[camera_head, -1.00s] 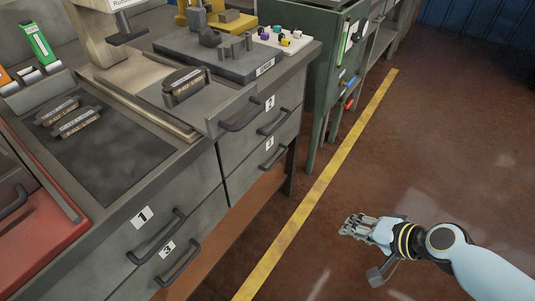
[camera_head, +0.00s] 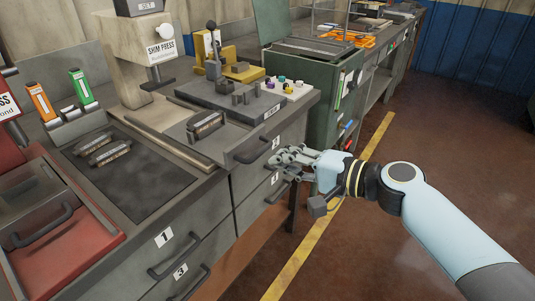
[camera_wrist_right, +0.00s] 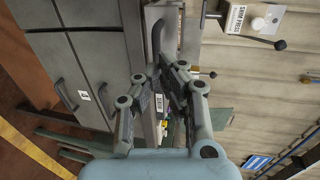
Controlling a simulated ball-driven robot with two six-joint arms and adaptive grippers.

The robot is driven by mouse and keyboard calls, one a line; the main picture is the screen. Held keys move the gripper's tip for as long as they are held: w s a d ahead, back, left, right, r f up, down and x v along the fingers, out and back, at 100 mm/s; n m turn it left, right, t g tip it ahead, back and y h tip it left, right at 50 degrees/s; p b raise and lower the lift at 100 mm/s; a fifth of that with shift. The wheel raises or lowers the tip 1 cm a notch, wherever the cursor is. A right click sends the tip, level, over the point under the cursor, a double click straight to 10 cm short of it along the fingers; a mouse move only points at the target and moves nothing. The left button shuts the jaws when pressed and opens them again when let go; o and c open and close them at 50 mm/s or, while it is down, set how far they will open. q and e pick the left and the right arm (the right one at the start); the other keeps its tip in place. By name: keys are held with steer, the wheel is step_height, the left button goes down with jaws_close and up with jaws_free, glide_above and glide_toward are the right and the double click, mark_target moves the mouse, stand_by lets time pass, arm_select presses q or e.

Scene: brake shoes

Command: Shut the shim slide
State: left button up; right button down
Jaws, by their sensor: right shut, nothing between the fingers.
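The shim slide (camera_head: 228,134) is a grey tray pulled out at the bench front, below the shim press (camera_head: 150,50). A dark brake shoe (camera_head: 205,123) lies on it. A bar handle (camera_head: 250,155) is on its front. My right gripper (camera_head: 287,157) is shut and empty, just right of that handle in the head view; I cannot tell whether it touches. In the right wrist view the fingers (camera_wrist_right: 157,72) point at a grey front with a curved handle, partly hidden by the fingers. The press shows at that view's top right (camera_wrist_right: 238,18). My left gripper is not in view.
Two brake shoes (camera_head: 105,150) lie on the dark mat left of the slide. A dark block (camera_head: 235,100) and a white tray with small coloured parts (camera_head: 290,88) stand behind the slide. Drawers with handles (camera_head: 175,258) line the bench front. The floor right of the bench is clear.

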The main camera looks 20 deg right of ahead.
mark_target(257, 155)
steer(key=x, duration=0.3)
steer(key=shift+w+a, duration=0.2)
steer(key=shift+w, duration=0.05)
steer(key=shift+w+a+f, duration=0.15)
steer(key=shift+w+a, duration=0.05)
steer(key=shift+w, duration=0.05)
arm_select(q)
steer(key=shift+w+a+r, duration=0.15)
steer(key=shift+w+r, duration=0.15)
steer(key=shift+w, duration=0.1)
